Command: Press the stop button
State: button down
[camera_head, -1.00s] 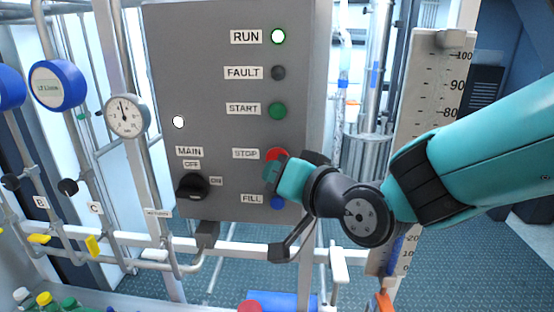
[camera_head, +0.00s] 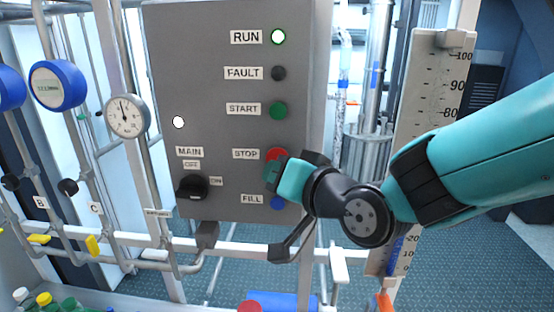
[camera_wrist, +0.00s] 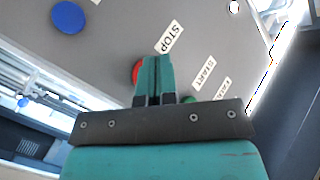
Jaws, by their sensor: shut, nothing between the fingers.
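The red stop button (camera_head: 277,154) is on the grey control panel (camera_head: 225,60), to the right of its STOP label. My gripper (camera_head: 272,172) is in front of it and hides its lower part. In the wrist view my gripper (camera_wrist: 156,62) has its fingers together with nothing between them. Their tips overlap the red stop button (camera_wrist: 136,72), of which only the left edge shows. I cannot tell whether the tips touch it.
The green start button (camera_head: 278,110) is above the stop button, and the blue fill button (camera_head: 278,202) is below. A black main switch (camera_head: 192,187) is at the panel's lower left. The RUN lamp (camera_head: 278,37) looks lit. A scale board (camera_head: 430,90) stands to the right.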

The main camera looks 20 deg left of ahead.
dwell(0.6)
jog(key=shift+w+a, duration=0.1)
jog(key=shift+w, duration=0.3)
jog(key=shift+w+a+b, duration=0.1)
jog(key=shift+w+b, duration=0.3)
jog(key=shift+w, duration=0.1)
dwell(0.6)
jog(key=shift+s, duration=0.1)
jog(key=shift+s+d, duration=0.2)
jog(key=shift+s, duration=0.6)
jog(key=s, duration=0.2)
jog(key=s+d+b, duration=0.1)
jog(key=s, duration=0.2)
jog(key=shift+d, duration=0.1)
dwell(0.8)
